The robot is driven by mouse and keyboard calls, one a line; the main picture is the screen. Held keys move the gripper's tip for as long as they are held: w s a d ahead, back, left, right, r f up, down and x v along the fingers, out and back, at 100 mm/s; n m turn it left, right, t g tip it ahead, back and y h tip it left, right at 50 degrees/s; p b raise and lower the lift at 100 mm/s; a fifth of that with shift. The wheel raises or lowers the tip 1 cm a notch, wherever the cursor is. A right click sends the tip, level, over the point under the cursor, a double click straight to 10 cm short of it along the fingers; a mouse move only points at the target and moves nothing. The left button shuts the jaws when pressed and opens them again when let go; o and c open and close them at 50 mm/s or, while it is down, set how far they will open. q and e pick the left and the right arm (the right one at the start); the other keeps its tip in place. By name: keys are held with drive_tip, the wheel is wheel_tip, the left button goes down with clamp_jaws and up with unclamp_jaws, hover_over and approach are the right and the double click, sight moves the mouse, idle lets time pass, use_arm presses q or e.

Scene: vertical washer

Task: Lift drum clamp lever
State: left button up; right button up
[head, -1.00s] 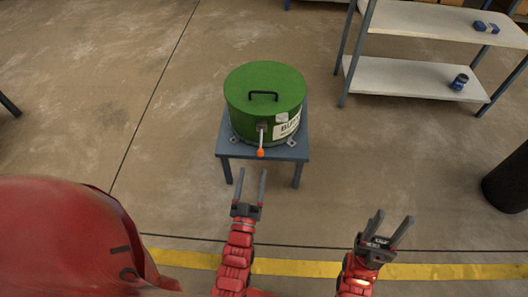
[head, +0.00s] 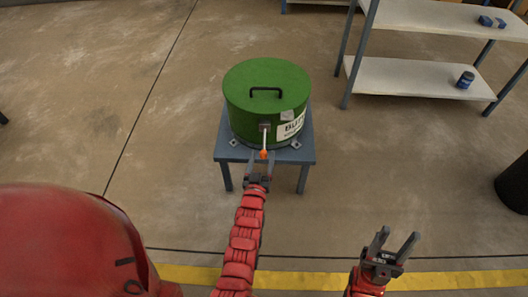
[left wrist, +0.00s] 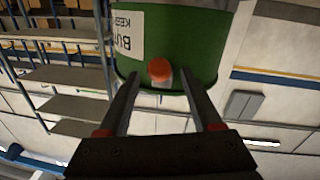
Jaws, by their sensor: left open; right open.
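The green drum washer (head: 266,100) stands on a small blue-grey table (head: 228,152), with its lid closed. Its clamp lever (head: 264,140) hangs down the front and ends in an orange knob (head: 264,154). My left gripper (head: 263,163) is open at the lever's lower end, with its fingers on either side of the knob. In the left wrist view the knob (left wrist: 160,70) shows between the open fingers, near their tips. I cannot tell whether a finger touches it. My right gripper (head: 394,246) is open and empty at the lower right, away from the washer.
A grey shelf unit (head: 415,75) stands at the upper right with a blue can (head: 466,79) on its lower board. A black cylinder (head: 514,183) stands at the right edge. The floor around the table is clear.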

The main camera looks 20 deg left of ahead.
sight(264, 143)
use_arm(q)
drive_tip(key=shift+w+a+b, duration=0.2)
drive_tip(key=shift+w, duration=0.75)
drive_tip(key=shift+w+a+b, duration=0.15)
drive_tip(key=shift+w, duration=0.75)
clamp_jaws()
